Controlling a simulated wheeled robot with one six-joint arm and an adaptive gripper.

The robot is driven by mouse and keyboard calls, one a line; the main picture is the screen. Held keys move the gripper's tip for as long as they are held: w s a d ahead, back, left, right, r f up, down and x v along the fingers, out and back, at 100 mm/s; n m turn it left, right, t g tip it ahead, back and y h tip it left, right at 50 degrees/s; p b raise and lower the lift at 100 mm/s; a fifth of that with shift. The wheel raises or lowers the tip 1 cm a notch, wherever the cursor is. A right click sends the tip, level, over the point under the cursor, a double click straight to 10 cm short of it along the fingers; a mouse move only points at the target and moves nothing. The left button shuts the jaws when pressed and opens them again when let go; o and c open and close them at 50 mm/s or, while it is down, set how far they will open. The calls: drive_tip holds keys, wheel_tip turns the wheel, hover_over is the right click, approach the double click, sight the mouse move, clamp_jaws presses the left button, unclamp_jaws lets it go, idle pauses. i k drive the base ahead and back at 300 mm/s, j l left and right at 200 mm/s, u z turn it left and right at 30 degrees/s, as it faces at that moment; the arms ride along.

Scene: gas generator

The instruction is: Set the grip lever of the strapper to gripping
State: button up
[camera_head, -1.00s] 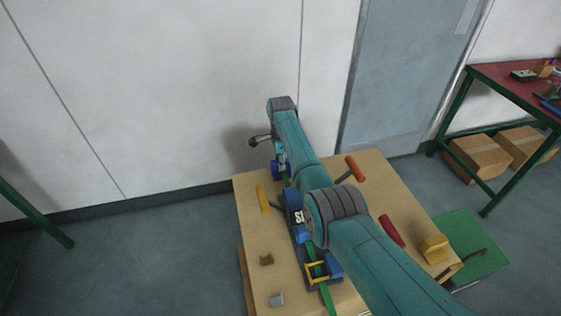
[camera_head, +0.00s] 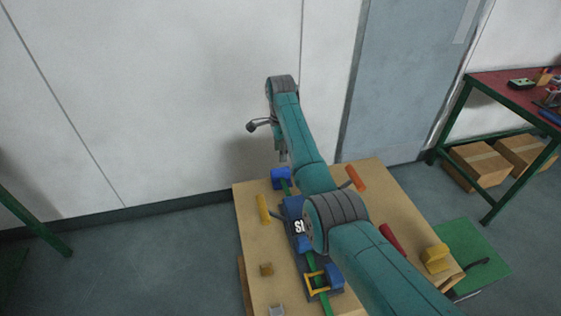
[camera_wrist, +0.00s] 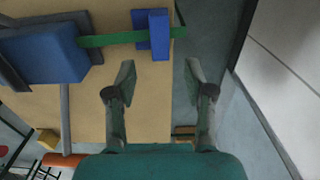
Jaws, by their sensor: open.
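The strapper (camera_head: 294,212) is a blue device on a wooden-topped table, partly hidden behind my arm. It has a green strap running through it and a blue block (camera_head: 282,178) at its far end. An orange-handled lever (camera_head: 355,178) sticks out on its right and a yellow handle (camera_head: 263,209) stands on its left. In the wrist view, the strapper's blue body (camera_wrist: 45,52) is at upper left and the orange handle (camera_wrist: 62,160) at lower left. Which handle is the grip lever is unclear.
A red handle (camera_head: 391,237) and a yellow block (camera_head: 436,257) lie to the right on the tabletop (camera_head: 385,185). Small pieces lie at its near left. A white wall stands close behind the table. A red-topped bench (camera_head: 500,82) is at the right.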

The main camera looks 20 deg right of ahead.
sight(264, 212)
drive_tip(key=j, duration=1.25)
